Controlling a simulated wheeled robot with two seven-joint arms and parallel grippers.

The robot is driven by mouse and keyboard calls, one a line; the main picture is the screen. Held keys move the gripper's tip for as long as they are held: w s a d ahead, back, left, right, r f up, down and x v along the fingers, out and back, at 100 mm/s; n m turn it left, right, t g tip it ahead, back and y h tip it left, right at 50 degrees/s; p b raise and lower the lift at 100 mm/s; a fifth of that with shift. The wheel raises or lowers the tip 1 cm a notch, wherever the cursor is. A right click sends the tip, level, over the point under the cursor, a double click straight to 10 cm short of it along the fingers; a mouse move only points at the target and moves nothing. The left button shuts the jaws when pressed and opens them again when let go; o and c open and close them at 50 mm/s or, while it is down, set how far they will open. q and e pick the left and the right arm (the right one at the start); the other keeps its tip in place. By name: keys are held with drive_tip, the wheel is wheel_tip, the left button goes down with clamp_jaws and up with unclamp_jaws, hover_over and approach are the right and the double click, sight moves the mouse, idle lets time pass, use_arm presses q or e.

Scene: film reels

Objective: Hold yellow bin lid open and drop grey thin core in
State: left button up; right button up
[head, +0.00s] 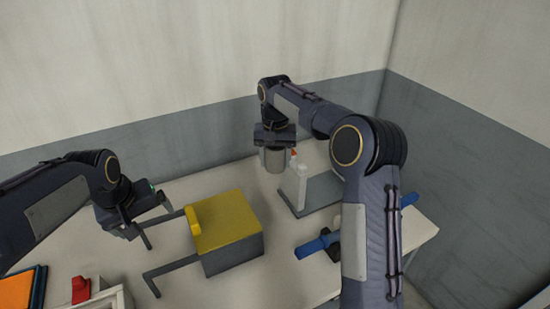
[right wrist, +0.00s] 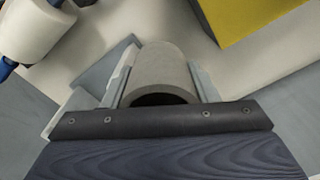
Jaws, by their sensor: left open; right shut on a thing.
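The yellow bin lid (head: 228,218) lies closed on a grey box-shaped bin (head: 235,258), with a raised yellow tab (head: 193,219) at its left edge. The lid's corner also shows at the top right of the right wrist view (right wrist: 255,18). My left gripper (head: 148,224) is open and empty, left of the bin and apart from the tab. My right gripper (head: 273,149) is shut on the grey thin core (head: 272,162), behind and right of the bin. In the right wrist view the hollow core (right wrist: 165,70) sits between both fingers.
Grey bars (head: 168,268) stick out left of the bin. A grey stand (head: 318,192) is right of the held core. A blue rod (head: 318,245) with a white core (right wrist: 35,27) lies behind my right arm. A red piece (head: 81,289) and an orange panel (head: 15,291) are front left.

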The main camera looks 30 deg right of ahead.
use_arm(q)
drive_tip(key=m+t+y, duration=0.1)
drive_tip(key=y, duration=0.1)
approach(191, 216)
drive_tip(key=shift+x, duration=5.3)
clamp_jaws()
drive_tip(key=a, duration=1.4)
use_arm(e)
drive_tip(key=shift+a+f, duration=1.3)
drive_tip(key=shift+a, duration=1.35)
drive_tip(key=shift+a+f, duration=1.35)
drive_tip(key=shift+a, duration=1.3)
drive_tip(key=shift+a+f, duration=1.3)
drive_tip(key=shift+a, duration=1.35)
